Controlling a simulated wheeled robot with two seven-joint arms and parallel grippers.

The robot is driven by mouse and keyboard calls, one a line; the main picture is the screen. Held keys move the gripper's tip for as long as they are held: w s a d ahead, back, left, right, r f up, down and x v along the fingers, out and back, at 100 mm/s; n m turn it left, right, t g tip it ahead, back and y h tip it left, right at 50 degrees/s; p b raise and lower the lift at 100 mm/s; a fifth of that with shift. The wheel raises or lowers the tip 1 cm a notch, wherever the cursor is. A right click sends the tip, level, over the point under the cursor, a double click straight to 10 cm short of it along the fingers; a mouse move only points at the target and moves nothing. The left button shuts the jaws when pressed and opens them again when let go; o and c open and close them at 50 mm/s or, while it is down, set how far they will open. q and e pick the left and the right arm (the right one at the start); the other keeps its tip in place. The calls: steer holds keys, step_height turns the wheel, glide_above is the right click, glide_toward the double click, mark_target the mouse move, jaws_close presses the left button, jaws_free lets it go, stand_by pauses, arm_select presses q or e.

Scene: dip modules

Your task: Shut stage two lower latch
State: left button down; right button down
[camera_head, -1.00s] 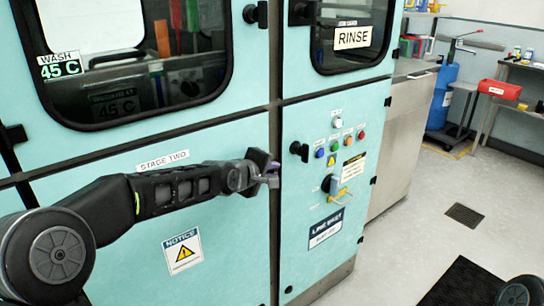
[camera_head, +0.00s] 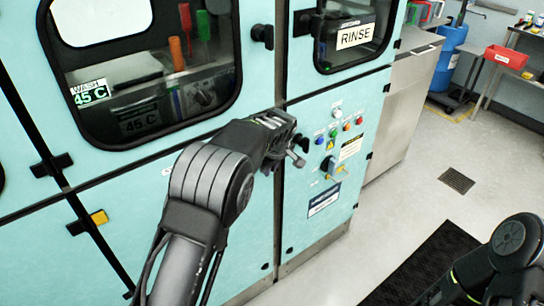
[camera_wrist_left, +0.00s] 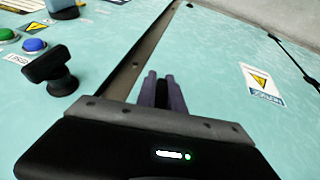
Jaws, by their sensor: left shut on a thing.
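The stage two lower door (camera_head: 120,220) is a pale teal panel that looks flush with its neighbours in the head view. My left gripper (camera_wrist_left: 162,92) is at its right edge, beside the dark vertical seam, with dark purple fingers close together. In the head view the left hand (camera_head: 275,140) covers that spot, and my arm hides most of the stage two label. A black latch knob (camera_wrist_left: 55,72) on the neighbouring button panel stands apart from the fingers. My right gripper is out of view.
The button panel (camera_head: 330,165) right of the seam carries coloured buttons and a rotary switch. Another black latch (camera_head: 262,35) sits above, beside the wash window. Open floor (camera_head: 420,200) lies to the right, with a dark mat (camera_head: 425,265).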

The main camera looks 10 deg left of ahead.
arm_select(q)
steer(key=shift+a+r+g+y+p, duration=0.3)
steer(key=shift+a+g+y+p, duration=0.2)
steer(key=shift+g+y+p, duration=0.3)
steer(key=c, duration=1.4)
jaws_free()
steer(key=shift+w, duration=0.15)
steer(key=shift+c, duration=0.2)
steer(key=shift+a+f, duration=0.1)
steer(key=shift+f, duration=0.05)
steer(key=shift+d, duration=0.2)
steer(key=shift+s, duration=0.2)
